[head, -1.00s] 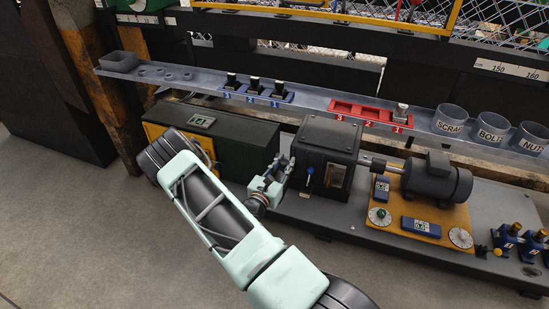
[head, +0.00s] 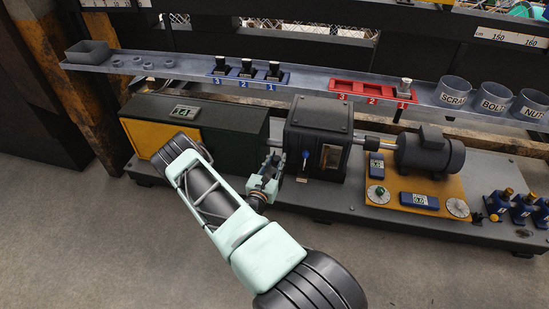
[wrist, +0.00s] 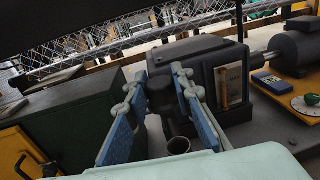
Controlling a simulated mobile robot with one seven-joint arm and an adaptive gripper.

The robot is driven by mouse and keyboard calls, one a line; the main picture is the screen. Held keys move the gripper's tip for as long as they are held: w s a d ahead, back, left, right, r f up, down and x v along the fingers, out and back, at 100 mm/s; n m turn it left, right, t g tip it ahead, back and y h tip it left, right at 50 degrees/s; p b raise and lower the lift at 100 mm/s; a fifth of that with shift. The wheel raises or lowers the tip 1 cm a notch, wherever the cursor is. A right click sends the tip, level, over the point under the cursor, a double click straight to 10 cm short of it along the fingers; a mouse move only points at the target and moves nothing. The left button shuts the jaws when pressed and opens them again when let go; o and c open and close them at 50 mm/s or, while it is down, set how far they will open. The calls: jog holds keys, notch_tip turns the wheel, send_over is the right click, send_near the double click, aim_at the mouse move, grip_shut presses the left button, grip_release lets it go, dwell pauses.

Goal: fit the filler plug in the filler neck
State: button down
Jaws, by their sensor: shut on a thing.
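My gripper (wrist: 157,105) has its two blue-padded fingers on either side of a dark, round-topped piece (wrist: 160,92), which looks like the filler plug, held upright. An open dark round cup (wrist: 178,146), possibly the filler neck, shows below and slightly right of the plug. The plug appears apart from it, but the depth between them is hard to judge. In the head view my gripper (head: 268,177) is at the left front of the dark gearbox housing (head: 318,138). The plug and neck are too small or hidden to make out there.
A green and yellow cabinet (head: 230,130) stands close left of my gripper. A motor (head: 430,152) and a yellow panel (head: 415,190) are to the right. A shelf (head: 320,86) with blue and red holders runs behind. The floor in front is clear.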

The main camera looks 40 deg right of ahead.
notch_tip(320, 180, down, 7)
jog(key=b, duration=0.5)
jog(key=shift+f, duration=0.15)
jog(key=c, duration=1.6)
grip_release()
jog(key=shift+a, duration=0.1)
jog(key=v, duration=0.7)
jog(key=shift+s, duration=0.2)
jog(key=shift+a, duration=0.15)
